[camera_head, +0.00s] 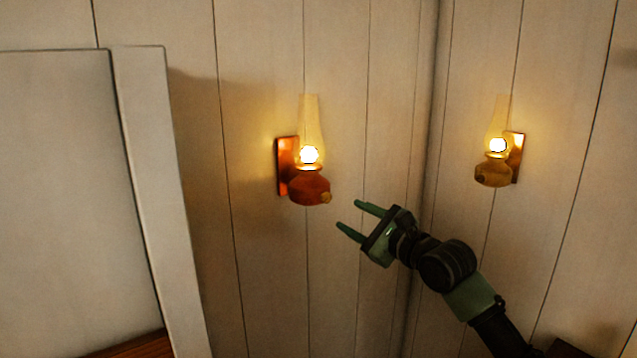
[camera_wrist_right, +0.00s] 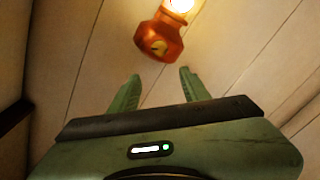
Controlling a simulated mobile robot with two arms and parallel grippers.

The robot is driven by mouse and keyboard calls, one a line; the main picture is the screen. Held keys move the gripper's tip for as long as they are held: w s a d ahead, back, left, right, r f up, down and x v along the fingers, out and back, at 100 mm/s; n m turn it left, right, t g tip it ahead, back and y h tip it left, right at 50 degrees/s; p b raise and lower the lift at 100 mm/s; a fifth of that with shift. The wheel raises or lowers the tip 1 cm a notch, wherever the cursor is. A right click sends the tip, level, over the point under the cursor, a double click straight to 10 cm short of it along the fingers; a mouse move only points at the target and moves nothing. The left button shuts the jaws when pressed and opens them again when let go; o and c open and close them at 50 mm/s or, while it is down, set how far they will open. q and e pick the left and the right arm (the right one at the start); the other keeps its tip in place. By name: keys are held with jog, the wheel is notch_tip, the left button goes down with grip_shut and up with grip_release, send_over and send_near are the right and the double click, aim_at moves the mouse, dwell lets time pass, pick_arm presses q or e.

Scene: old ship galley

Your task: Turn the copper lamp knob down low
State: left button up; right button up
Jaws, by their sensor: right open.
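The copper lamp (camera_head: 309,187) hangs on the left wall panel from a reddish wall plate, lit, with a tall glass chimney. Its small brass-coloured knob (camera_head: 326,198) sits at the lower right of the copper body. In the right wrist view the copper lamp (camera_wrist_right: 160,38) is ahead of the fingers, with the knob (camera_wrist_right: 158,46) facing the camera. My right gripper (camera_head: 353,218) is open and empty, below and to the right of the knob, apart from it. It also shows in the right wrist view (camera_wrist_right: 158,88). My left gripper is in neither view.
A second lit lamp, brass-coloured (camera_head: 493,172), hangs on the right wall beyond the corner. A pale cabinet or panel (camera_head: 150,180) stands out at the left. The plank wall (camera_head: 260,260) below the copper lamp is clear.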

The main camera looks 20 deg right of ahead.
aim_at(328, 199)
jog(key=w+a+r+p, duration=0.2)
jog(key=w+a+r, duration=0.1)
jog(key=shift+w+a, duration=0.15)
jog(key=shift+w+a+f+p, duration=0.1)
jog(key=shift+w+f+p, duration=0.1)
jog(key=shift+w, duration=0.4)
jog(key=shift+w+a+f+p, duration=0.1)
jog(key=shift+w+f+p, duration=0.1)
jog(key=shift+w, duration=0.75)
jog(key=shift+w+f, duration=0.1)
jog(key=shift+a, duration=0.1)
grip_shut()
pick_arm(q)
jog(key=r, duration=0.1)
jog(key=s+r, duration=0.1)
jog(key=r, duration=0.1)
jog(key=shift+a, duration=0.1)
